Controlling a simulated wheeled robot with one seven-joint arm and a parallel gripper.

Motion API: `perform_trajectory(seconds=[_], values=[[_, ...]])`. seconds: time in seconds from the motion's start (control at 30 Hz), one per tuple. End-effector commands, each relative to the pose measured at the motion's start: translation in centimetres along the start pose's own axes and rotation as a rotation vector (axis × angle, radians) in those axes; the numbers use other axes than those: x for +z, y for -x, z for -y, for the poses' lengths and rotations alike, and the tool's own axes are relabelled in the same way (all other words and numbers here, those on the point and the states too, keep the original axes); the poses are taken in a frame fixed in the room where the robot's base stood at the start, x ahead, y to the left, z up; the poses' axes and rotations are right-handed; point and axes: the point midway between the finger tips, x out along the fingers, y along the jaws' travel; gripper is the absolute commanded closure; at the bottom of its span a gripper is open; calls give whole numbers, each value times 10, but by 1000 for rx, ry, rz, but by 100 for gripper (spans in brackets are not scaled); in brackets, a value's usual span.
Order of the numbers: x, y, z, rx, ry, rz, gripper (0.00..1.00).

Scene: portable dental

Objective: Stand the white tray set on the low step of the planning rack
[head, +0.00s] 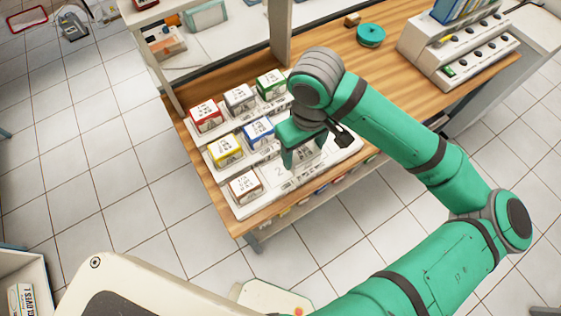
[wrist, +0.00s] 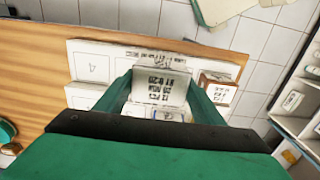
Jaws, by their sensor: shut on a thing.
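My gripper (head: 303,158) is shut on a white tray set (head: 307,152), a pale box with dark print. In the wrist view the white tray set (wrist: 160,86) sits between the two green fingers of my gripper (wrist: 146,88). It is over the low step of the planning rack (head: 282,180), to the right of a brown-edged box (head: 245,185) in the head view. I cannot tell whether its base touches the step. In the wrist view, the low step (wrist: 88,66) shows bare numbered places. My gripper hides part of the rack's right side.
Red (head: 206,117), white (head: 240,98) and green (head: 271,83) boxes stand on the top step. Yellow (head: 225,150) and blue (head: 259,133) boxes stand on the middle step. A teal round object (head: 371,35) and another stepped stand (head: 462,50) are farther along the wooden bench.

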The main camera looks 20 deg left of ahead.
Motion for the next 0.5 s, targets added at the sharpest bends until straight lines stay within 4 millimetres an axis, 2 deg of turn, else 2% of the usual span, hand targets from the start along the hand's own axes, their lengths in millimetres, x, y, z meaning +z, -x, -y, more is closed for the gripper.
perform_trajectory(seconds=[0.1,0.3,0.5], values=[[-14,-18,16,-2,2,3,66],[-30,-45,32,-1,1,1,66],[-37,-56,38,0,0,1,66]])
